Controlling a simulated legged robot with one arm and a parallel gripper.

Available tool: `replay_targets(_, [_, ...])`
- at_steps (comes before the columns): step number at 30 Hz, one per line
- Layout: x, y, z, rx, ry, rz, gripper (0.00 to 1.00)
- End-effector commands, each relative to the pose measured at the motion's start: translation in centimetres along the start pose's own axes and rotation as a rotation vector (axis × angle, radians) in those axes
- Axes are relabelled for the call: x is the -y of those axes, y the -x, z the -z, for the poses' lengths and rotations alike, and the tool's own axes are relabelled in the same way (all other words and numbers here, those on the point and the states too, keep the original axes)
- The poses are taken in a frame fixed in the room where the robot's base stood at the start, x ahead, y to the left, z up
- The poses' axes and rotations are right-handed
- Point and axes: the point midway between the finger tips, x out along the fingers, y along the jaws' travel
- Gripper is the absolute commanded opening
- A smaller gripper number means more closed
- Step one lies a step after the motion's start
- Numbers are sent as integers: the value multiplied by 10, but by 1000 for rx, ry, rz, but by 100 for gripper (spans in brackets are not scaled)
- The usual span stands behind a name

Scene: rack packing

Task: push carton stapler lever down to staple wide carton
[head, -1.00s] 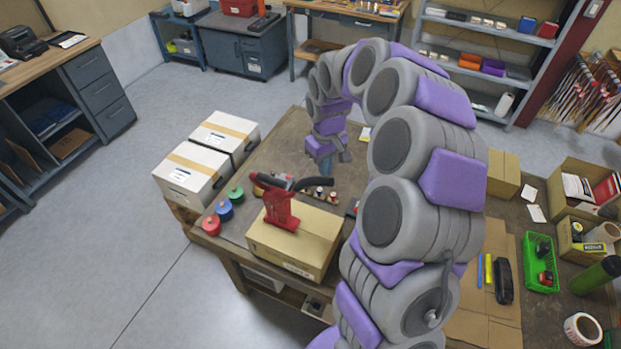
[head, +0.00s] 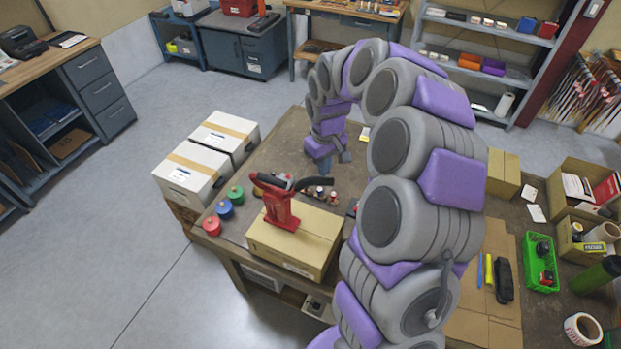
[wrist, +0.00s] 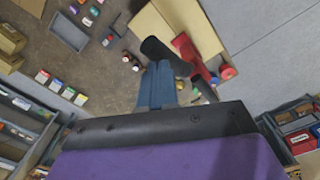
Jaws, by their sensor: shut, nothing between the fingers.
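The wide carton (head: 311,243) lies closed on the workbench in the head view; it also shows in the wrist view (wrist: 165,20). The red carton stapler (head: 280,208) stands on its top. Its black-gripped lever (head: 308,184) sticks out to the right above the carton; in the wrist view the dark grip (wrist: 160,48) is right by my fingertips. My gripper (head: 325,165) points down beyond the lever, at the far side of the carton. In the wrist view my blue gripper fingers (wrist: 157,80) are together and empty. Whether they touch the lever I cannot tell.
Red, green and blue spools (head: 224,210) stand left of the carton. Small rolls (head: 320,193) stand behind it. A green tray (head: 540,262) and open boxes are on the right. My arm crosses the bench right of the carton.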

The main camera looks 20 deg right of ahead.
Motion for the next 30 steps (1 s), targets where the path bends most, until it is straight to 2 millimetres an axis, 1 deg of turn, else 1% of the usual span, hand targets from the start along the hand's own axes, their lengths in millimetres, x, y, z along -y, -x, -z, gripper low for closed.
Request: replay_targets(30, [1,-29,1,3,1,2,0])
